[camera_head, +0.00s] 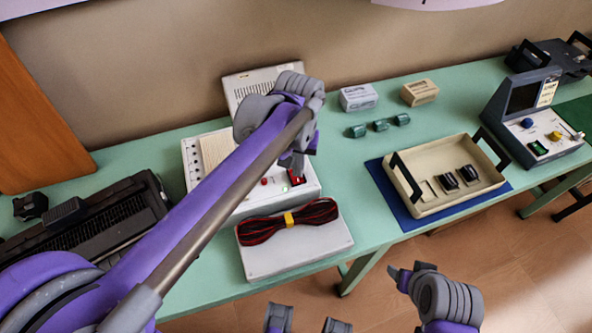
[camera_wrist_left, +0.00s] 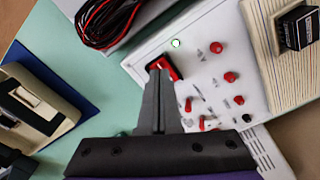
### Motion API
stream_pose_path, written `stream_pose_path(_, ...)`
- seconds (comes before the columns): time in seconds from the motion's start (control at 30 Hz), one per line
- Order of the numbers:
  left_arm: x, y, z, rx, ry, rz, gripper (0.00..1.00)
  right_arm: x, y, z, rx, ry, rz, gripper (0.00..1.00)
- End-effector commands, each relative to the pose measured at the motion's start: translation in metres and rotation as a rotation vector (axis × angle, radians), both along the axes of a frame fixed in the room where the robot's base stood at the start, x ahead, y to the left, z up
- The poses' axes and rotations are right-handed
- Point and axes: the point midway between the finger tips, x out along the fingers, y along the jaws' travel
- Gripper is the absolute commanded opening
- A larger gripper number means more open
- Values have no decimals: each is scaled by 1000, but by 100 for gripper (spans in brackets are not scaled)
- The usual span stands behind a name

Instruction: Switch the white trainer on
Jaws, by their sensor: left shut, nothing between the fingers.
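The white trainer (camera_head: 228,187) is a pale box with a slanted back panel on the green table. Its top carries red knobs and a red rocker switch (camera_wrist_left: 165,68) at a corner. In the left wrist view a small round lamp (camera_wrist_left: 176,43) beside the switch glows green. My left gripper (camera_head: 294,176) is shut and empty, its tips at the switch; in the left wrist view the closed fingers (camera_wrist_left: 158,80) partly cover it. Whether they touch it is unclear. My right gripper (camera_head: 398,277) is at the lower right, past the table's front edge; its jaw state is unclear.
Red-black cables (camera_head: 262,230) lie on a pale box in front of the trainer. A cream tray (camera_head: 428,207) sits on a blue mat to the right. A dark machine stands left, a grey console (camera_head: 522,120) far right. Bare table separates trainer and tray.

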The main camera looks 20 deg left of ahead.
Motion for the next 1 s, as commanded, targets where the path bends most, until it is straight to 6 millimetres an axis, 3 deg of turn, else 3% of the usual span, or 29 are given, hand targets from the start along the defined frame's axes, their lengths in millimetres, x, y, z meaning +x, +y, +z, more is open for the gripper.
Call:
stream_pose_path(0.53,0,0,47,0,-1,0,0,6,0,38,0,-14,0,67)
stream_pose_path(1.0,0,0,49,0,0,0,0,6,0,40,0,-14,0,67)
